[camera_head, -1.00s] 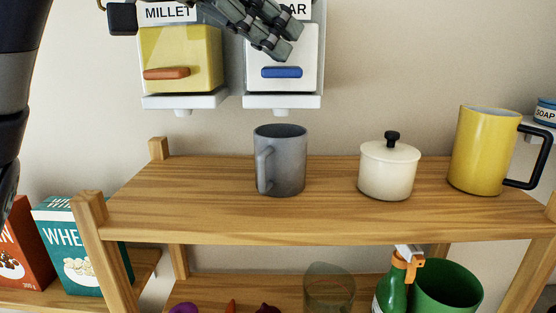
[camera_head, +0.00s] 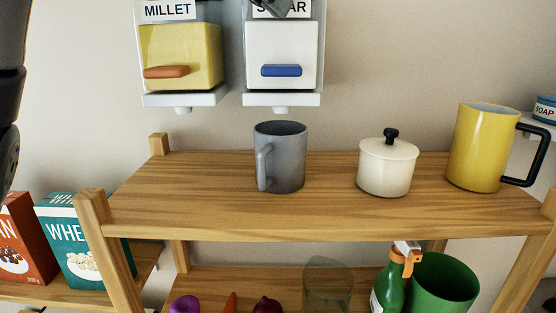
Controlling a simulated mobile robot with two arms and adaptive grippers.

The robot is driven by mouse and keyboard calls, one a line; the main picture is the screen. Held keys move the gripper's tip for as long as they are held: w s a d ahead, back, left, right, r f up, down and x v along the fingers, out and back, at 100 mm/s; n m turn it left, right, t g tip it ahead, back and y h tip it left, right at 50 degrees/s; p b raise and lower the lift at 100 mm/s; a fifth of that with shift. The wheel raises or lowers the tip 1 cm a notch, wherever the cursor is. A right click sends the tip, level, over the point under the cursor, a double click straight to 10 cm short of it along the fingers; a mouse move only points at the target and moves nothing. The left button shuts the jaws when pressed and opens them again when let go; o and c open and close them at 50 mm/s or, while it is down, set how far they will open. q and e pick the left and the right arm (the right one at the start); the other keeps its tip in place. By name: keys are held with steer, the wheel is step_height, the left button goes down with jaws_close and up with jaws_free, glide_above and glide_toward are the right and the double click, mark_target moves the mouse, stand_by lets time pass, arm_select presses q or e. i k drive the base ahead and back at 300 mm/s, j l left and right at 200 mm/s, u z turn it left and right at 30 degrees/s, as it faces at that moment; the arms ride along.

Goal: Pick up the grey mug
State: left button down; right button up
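The grey mug (camera_head: 284,160) stands upright on the wooden shelf's top board (camera_head: 215,205), left of its middle. Its handle is on its left side, turned toward me. In the head view only a small dark tip of one of my grippers (camera_head: 285,8) shows at the top edge, in front of the sugar dispenser's label, well above the mug. Too little of it shows to tell whether it is open or shut, and nothing touches the mug. A dark part of my arm runs down the left edge.
A cream lidded pot (camera_head: 387,166) and a yellow mug (camera_head: 482,147) stand right of the grey mug. Millet (camera_head: 181,55) and sugar (camera_head: 281,55) dispensers hang above. The board left of the mug is clear. A green bottle (camera_head: 390,285) stands below.

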mark_target(280, 146)
steer(key=k, duration=1.5)
